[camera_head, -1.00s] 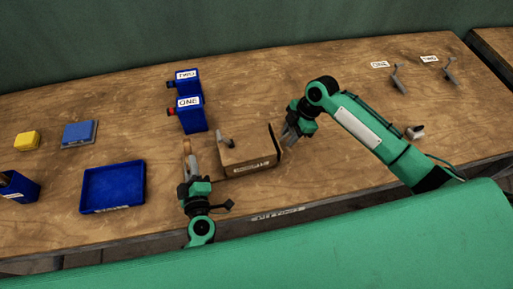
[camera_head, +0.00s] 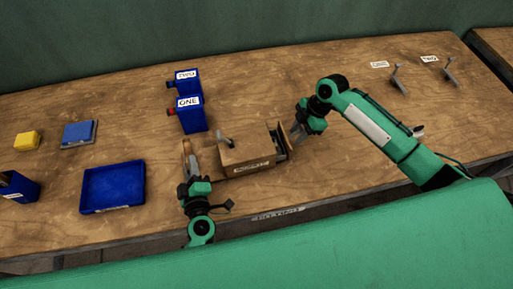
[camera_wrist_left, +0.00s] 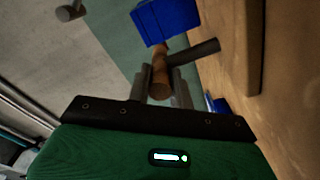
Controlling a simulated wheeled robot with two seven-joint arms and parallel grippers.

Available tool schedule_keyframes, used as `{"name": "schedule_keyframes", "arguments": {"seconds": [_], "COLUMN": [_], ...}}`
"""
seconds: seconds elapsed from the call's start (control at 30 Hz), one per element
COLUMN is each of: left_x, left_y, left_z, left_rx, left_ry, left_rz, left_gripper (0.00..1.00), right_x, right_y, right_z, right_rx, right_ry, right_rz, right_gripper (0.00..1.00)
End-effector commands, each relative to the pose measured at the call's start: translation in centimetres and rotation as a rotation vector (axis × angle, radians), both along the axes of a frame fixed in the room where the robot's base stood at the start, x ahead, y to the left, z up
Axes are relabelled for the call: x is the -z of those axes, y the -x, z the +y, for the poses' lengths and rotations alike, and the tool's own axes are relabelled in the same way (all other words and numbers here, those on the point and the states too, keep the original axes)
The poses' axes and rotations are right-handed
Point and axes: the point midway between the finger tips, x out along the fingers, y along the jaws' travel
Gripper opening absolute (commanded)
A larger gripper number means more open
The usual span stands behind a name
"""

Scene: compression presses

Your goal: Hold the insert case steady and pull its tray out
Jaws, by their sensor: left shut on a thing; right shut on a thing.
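The brown insert case (camera_head: 246,158) sits on the table near its front edge, with a grey lever on top and a label on its front. Its tray (camera_head: 283,138) stands partly out of the right end, showing a dark gap and the end panel. My right gripper (camera_head: 297,131) is shut at that end panel; the exact grip is hard to see. My left gripper (camera_head: 188,163) is shut on a brown handle (camera_head: 186,146) at the left of the case. In the left wrist view the brown handle (camera_wrist_left: 160,77) stands between the fingers, with a grey bar beside it.
Two blue boxes labelled ONE (camera_head: 190,115) and TWO (camera_head: 187,79) stand behind the case. An empty blue bin (camera_head: 112,188), a blue block (camera_head: 79,133) and a yellow block (camera_head: 27,140) are at left. Grey levers (camera_head: 399,78) stand at back right.

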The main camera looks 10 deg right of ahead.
Motion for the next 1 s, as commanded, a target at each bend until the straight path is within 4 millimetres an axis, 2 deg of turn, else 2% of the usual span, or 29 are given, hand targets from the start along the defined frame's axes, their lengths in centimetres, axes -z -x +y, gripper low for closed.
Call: {"name": "schedule_keyframes", "arguments": {"seconds": [1.0], "left_x": [0.0], "left_y": [0.0], "left_z": [0.1], "left_rx": [-0.004], "left_ry": [-0.001], "left_rz": [0.0], "left_gripper": [0.0], "right_x": [-0.1], "right_y": [-0.3], "right_z": [-3.3], "right_rx": [0.003], "right_ry": [0.003], "right_rz": [-0.002], "right_gripper": [0.05]}}
